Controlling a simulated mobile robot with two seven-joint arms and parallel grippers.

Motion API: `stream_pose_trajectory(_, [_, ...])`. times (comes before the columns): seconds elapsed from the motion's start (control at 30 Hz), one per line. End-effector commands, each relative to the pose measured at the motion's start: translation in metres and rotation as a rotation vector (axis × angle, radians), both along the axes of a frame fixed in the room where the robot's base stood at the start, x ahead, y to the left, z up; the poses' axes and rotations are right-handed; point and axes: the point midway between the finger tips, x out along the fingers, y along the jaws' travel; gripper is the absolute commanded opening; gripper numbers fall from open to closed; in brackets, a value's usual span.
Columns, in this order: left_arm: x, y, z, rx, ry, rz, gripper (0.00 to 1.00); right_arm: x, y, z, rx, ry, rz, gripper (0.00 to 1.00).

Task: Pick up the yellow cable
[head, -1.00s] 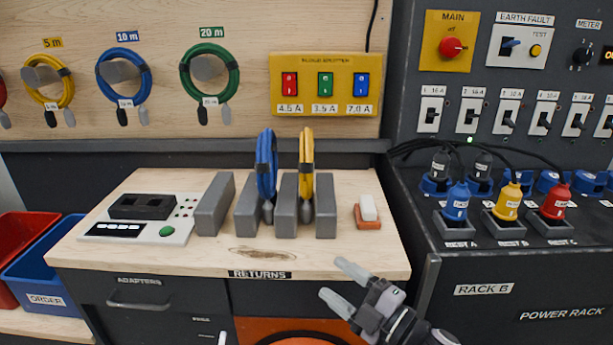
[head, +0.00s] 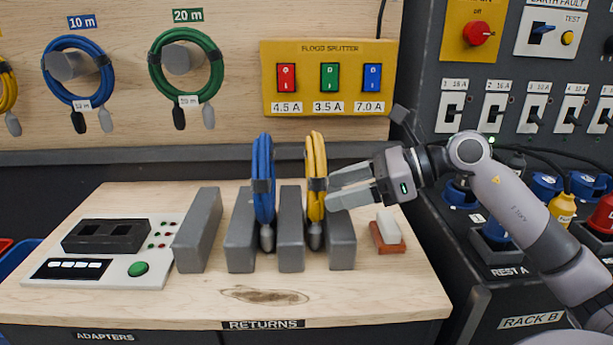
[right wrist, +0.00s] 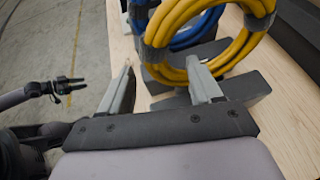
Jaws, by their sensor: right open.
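In the right wrist view the yellow cable (right wrist: 240,47) lies just past the fingertips, nearer the right finger. My right gripper (head: 331,190) is open and empty, its fingertips close to the coil's right side; I cannot tell whether they touch. Its two fingers also show in the right wrist view (right wrist: 160,68). A small dark gripper, apparently my left (right wrist: 75,85), shows at the far left there; its jaw state is unclear.
A blue cable (head: 263,175) stands upright in the slot left of the yellow one. Grey blocks (head: 341,240) flank the coils. A red and white block (head: 387,234) lies to the right. A tester box (head: 100,255) sits left. The front bench strip is clear.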

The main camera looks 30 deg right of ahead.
Motion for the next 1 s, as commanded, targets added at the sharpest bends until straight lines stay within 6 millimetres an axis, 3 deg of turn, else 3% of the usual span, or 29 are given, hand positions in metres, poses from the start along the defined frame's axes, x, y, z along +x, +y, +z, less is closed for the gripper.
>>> stream_pose_trajectory(0.37, [-0.005, 0.001, 0.004, 0.006, 0.007, -0.002, 0.43, 0.016, 0.017, -0.009, 0.004, 0.0, 0.0, 0.64])
stream_pose_trajectory(0.7, [-0.005, 0.005, 0.014, 0.015, 0.004, 0.002, 0.43, 0.041, 0.044, -0.029, 0.006, 0.001, 0.0, 0.64])
stream_pose_trajectory(1.0, [-0.005, 0.004, 0.014, 0.013, 0.005, 0.004, 0.43, 0.044, 0.046, -0.032, 0.003, 0.0, -0.001, 0.64])
